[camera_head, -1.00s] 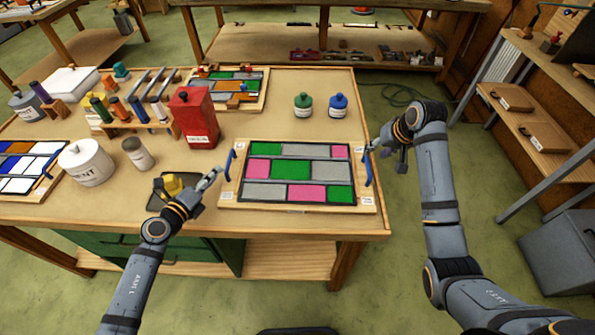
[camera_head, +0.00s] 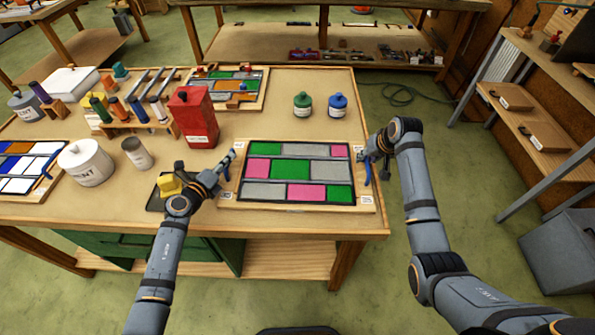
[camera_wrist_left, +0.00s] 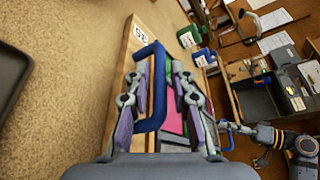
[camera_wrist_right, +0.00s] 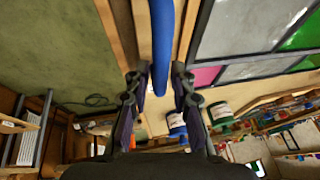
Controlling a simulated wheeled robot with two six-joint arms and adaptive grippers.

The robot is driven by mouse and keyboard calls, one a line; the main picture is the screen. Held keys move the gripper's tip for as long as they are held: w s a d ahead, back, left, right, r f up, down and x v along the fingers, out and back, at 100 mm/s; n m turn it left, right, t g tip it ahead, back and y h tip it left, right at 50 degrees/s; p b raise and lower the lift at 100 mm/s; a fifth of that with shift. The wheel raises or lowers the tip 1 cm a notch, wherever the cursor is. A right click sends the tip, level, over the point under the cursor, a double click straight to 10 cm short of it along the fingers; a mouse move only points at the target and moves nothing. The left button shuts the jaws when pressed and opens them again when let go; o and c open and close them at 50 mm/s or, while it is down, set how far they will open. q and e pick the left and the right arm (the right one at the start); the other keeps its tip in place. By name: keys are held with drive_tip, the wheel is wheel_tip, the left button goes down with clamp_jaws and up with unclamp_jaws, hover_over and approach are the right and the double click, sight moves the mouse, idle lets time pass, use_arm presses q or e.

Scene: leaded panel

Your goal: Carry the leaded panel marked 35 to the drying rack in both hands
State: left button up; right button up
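The leaded panel (camera_head: 290,169) lies flat on its wooden board near the front right of the workbench, with green, pink and grey panes. In the left wrist view a tag reading 35 (camera_wrist_left: 140,34) is on the board. My left gripper (camera_head: 231,160) is at the board's left blue handle (camera_wrist_left: 154,95); its fingers are apart, one on each side of the handle. My right gripper (camera_head: 366,160) is at the right blue handle (camera_wrist_right: 161,45); its open fingers straddle the handle's near end in the right wrist view. Whether the fingers touch either handle is unclear.
A red box (camera_head: 194,118), a white pot (camera_head: 86,162) and a tin (camera_head: 137,154) stand left of the panel. Green (camera_head: 303,104) and blue (camera_head: 338,105) bottles stand behind it. Other panels lie at the back and far left. A wooden shelf (camera_head: 535,125) is at right.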

use_arm(q)
clamp_jaws()
use_arm(e)
clamp_jaws()
use_arm(q)
drive_tip(key=shift+w+r, duration=0.2)
drive_tip(key=shift+r, duration=0.05)
use_arm(e)
drive_tip(key=shift+w+a+r, duration=0.1)
drive_tip(key=shift+w+r, duration=0.15)
drive_tip(key=shift+r, duration=0.05)
